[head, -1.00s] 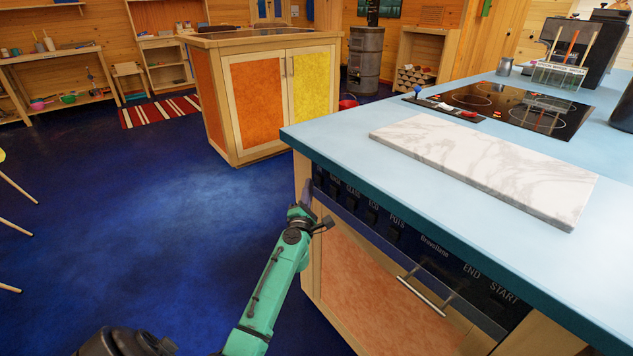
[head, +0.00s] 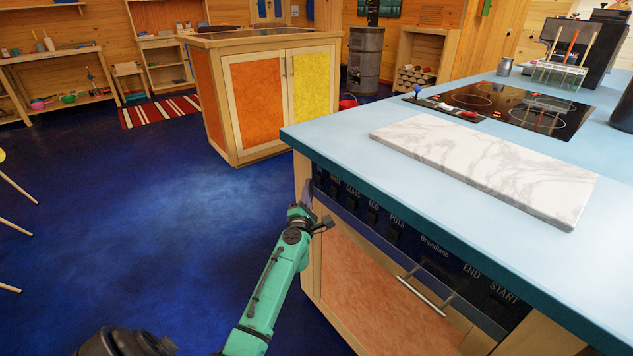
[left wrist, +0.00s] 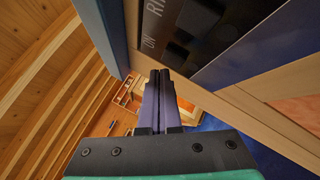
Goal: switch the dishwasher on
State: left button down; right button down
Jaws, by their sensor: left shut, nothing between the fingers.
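The dishwasher's dark control strip (head: 432,244) runs under the edge of the blue counter, with labels GLASS, ECO, POTS, END and START. A metal bar handle (head: 424,292) is below the strip's right part. My left gripper (head: 307,194) is shut and empty at the strip's far left end. In the left wrist view the shut fingertips (left wrist: 160,76) are close to the strip (left wrist: 205,25), just below the ON label. I cannot tell whether they touch it. The fingers hide whatever lies directly behind their tips. My right gripper is not in view.
The blue counter (head: 330,138) overhangs the strip and bears a marble board (head: 485,165) and a black hob (head: 510,105). An island cabinet (head: 262,105) with orange and yellow doors stands behind. The blue floor (head: 150,220) to the left is clear.

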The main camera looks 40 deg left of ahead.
pick_arm(q)
jog(key=shift+w, duration=0.1)
jog(key=shift+w+d, duration=0.1)
jog(key=shift+w, duration=0.2)
jog(key=shift+w+d, duration=0.1)
jog(key=shift+w, duration=0.2)
dwell(0.4)
jog(key=shift+s+a, duration=0.2)
jog(key=shift+s, duration=0.55)
jog(key=s, duration=0.2)
jog(key=s+a+p, duration=0.1)
jog(key=s, duration=0.2)
jog(key=shift+s+a, duration=0.35)
jog(key=shift+a, duration=0.05)
